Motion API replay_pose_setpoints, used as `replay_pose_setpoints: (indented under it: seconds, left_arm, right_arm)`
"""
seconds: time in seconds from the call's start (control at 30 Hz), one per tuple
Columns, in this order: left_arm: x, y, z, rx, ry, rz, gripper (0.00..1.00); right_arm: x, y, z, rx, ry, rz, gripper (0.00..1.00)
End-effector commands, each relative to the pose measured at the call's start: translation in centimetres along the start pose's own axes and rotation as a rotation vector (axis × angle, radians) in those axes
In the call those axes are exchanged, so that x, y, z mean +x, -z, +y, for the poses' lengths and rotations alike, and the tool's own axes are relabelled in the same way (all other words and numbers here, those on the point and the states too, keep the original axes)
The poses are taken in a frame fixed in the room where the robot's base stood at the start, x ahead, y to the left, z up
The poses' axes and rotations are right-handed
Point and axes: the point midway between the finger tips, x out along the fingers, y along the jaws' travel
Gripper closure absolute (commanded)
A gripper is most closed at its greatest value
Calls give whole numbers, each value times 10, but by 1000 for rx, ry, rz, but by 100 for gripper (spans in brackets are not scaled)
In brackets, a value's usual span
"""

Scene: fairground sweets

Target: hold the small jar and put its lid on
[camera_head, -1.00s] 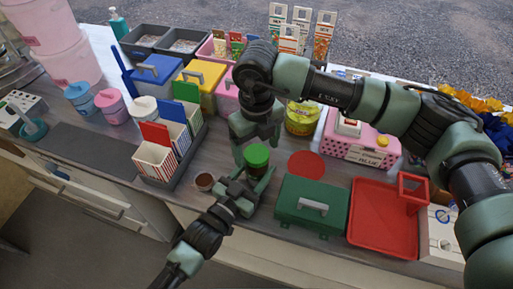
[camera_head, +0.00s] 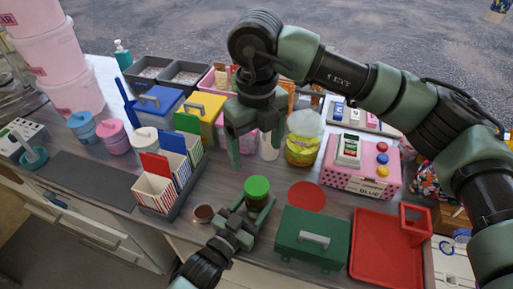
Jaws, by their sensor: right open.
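The small jar (camera_head: 257,202) stands upright near the front of the counter, its dark body partly hidden by my gripper. The green lid (camera_head: 257,187) sits on top of it and looks level; whether it is fully seated I cannot tell. My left gripper (camera_head: 254,208) has its fingers on both sides of the jar body, shut on it. My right gripper (camera_head: 243,150) is open and empty, pointing down, above and behind the jar, apart from the lid.
A red round mat (camera_head: 307,197), green box (camera_head: 312,238) and red tray (camera_head: 386,250) lie to the right. A rack of striped cartons (camera_head: 155,190) stands left. A pink box (camera_head: 362,168) and yellow-green tub (camera_head: 302,150) stand behind.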

Motion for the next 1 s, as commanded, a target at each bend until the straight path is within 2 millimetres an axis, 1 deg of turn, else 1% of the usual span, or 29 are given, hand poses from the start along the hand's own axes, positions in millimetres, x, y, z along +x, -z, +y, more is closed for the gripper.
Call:
replay_pose_setpoints:
  seconds: [0.03,0.07,0.37,0.47,0.57,0.8,0.9,1.0]
  left_arm:
    - [0,0,0,0,0,0,29]
    - [0,0,0,0,0,0,21]
    - [0,0,0,0,0,0,20]
    - [-5,-1,0,0,0,-1,20]
    - [-19,-3,0,0,0,-3,20]
    - [-60,-3,0,0,-1,-3,20]
    - [-71,-2,0,0,0,-1,20]
    - [-77,-1,0,1,0,0,20]
  right_arm:
    - [0,0,0,0,0,0,18]
    - [0,0,0,0,0,0,18]
    - [0,0,0,0,0,0,18]
    - [2,0,0,0,0,0,18]
    - [5,0,0,0,0,0,18]
    - [12,0,0,0,0,0,18]
    - [13,0,0,0,0,0,18]
    - [14,0,0,0,0,0,18]
